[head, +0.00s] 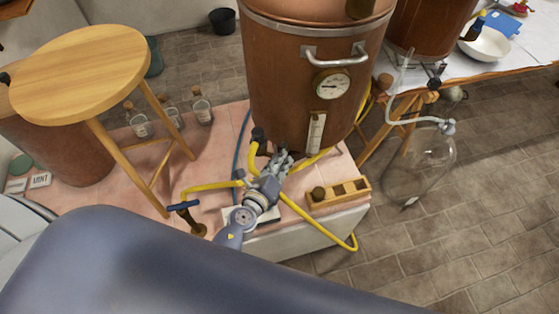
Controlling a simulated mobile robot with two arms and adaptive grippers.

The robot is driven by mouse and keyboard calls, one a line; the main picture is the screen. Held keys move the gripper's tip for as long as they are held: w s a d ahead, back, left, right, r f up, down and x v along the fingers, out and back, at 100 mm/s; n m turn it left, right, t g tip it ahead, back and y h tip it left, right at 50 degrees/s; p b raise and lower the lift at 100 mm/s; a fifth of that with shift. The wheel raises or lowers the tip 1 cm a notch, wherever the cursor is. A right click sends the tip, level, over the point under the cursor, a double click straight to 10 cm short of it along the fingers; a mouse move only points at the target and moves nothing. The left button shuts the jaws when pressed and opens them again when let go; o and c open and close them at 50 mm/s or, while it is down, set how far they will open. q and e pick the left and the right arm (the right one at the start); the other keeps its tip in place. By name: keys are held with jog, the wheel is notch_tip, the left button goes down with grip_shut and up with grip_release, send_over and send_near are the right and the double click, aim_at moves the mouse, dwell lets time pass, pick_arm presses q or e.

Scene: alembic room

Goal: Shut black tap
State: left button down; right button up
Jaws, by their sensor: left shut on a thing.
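The black tap (258,136) is low on the front of the large copper vessel (285,75), with a yellow hose hanging below it. My left gripper (281,157) reaches up to the vessel's lower front, right beside the black fitting. Its fingers are shut on a part of the tap; they hide most of that part, so I cannot tell the handle's angle. My right gripper is not in view.
A blue-handled brass valve (184,206) stands left of my left wrist. A small wooden rack (339,193) sits on the pink tiled ledge to the right. A wooden stool (82,70) and several small bottles are at left. A glass carboy (420,165) stands on the floor at right.

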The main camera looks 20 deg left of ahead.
pick_arm(q)
jog(key=shift+w+d+n+y, duration=0.1)
jog(key=shift+d+n+y, duration=0.1)
jog(key=shift+n+y, duration=0.45)
jog(key=shift+d+n+y, duration=0.2)
jog(key=shift+n+y, duration=0.25)
jog(key=shift+y, duration=0.4)
jog(key=c, duration=1.6)
grip_release()
jog(key=shift+o, duration=0.2)
jog(key=v, duration=1.2)
jog(key=shift+r, duration=0.1)
